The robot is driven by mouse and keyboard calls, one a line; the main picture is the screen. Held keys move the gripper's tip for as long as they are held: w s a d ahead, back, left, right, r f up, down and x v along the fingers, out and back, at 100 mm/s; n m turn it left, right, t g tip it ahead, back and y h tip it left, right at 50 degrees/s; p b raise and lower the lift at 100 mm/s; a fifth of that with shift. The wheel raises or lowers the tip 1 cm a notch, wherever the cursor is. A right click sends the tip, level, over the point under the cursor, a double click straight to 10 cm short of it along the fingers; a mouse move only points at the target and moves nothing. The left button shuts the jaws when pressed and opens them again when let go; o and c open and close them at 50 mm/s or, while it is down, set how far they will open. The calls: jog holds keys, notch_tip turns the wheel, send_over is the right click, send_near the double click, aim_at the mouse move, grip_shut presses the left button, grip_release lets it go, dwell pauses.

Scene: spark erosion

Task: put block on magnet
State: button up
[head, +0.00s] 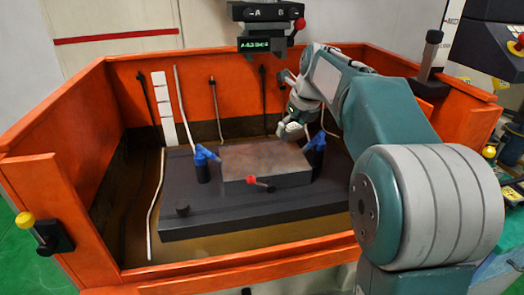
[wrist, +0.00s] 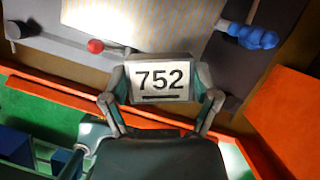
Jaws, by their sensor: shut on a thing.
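The block (wrist: 162,84), a grey piece with a white label reading 752, is between the two fingers of my gripper (wrist: 162,74) in the wrist view. The gripper is shut on it. In the head view my gripper (head: 291,127) is over the back right part of the magnet, and the block is hard to make out there. The magnet (head: 262,156) is a flat grey rectangular slab with a red-knobbed lever at its front. Its pale striped top (wrist: 155,20) shows beyond the block in the wrist view. I cannot tell whether block and magnet touch.
The magnet sits on a dark table (head: 190,222) inside an orange-walled tank (head: 70,110). Blue nozzles stand to its left (head: 203,156) and right (head: 318,140). A machine head (head: 262,14) hangs above the back. The magnet's top looks clear in front of my gripper.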

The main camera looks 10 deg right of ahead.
send_over(260, 156)
jog(key=s, duration=0.2)
jog(key=f, duration=0.6)
jog(key=shift+w+d+f, duration=0.15)
jog(key=shift+d, duration=0.25)
jog(key=shift+w+f, duration=0.25)
jog(key=shift+f, duration=0.15)
jog(key=f, duration=0.3)
jog(key=shift+w+f, duration=0.15)
jog(key=shift+w, duration=0.05)
jog(key=shift+f, duration=0.25)
jog(key=shift+a, duration=0.15)
jog(key=o, duration=1.2)
jog(key=shift+c, duration=0.2)
